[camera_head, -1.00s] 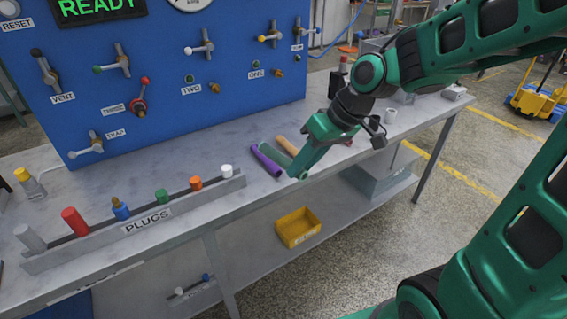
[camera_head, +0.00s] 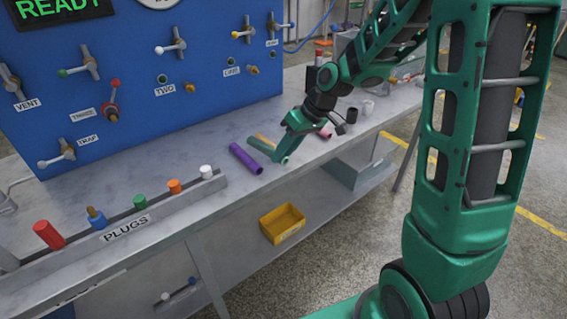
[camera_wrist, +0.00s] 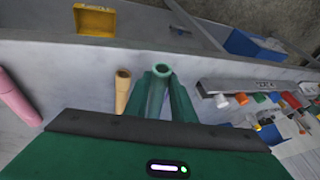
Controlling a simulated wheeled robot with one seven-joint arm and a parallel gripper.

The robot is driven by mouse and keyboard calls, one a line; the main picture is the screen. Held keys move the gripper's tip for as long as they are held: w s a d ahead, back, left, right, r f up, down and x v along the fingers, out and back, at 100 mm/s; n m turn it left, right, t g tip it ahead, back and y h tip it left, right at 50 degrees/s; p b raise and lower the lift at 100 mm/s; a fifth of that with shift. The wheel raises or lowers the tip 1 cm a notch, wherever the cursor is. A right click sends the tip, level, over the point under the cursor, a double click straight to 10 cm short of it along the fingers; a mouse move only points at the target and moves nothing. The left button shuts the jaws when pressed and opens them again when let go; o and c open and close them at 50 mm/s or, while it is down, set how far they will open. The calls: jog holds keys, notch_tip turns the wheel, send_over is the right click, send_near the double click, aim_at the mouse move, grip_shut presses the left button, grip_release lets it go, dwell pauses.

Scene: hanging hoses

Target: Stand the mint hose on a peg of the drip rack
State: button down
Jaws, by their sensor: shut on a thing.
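The mint hose (camera_head: 261,146) is a pale green tube on the grey bench, beside the purple hose (camera_head: 246,158). In the wrist view the mint hose's open round end (camera_wrist: 160,72) shows between my two green fingers. My gripper (camera_head: 284,154) is shut on it, low at the bench top; I cannot tell whether the hose is lifted. A tan hose (camera_wrist: 122,92) lies beside it, apart from the fingers. I cannot make out the drip rack or its pegs in either view.
A pink hose (camera_wrist: 16,100) lies further along the bench. A plug rack (camera_head: 128,226) with several coloured plugs stands along the front edge. A blue valve panel (camera_head: 140,110) rises behind. A yellow bin (camera_head: 282,223) sits on the lower shelf. Bare bench lies between panel and hoses.

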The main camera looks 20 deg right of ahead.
aim_at(284, 163)
jog(key=shift+f, duration=2)
jog(key=shift+f, duration=0.35)
jog(key=shift+s+f, duration=0.15)
jog(key=shift+f, duration=0.1)
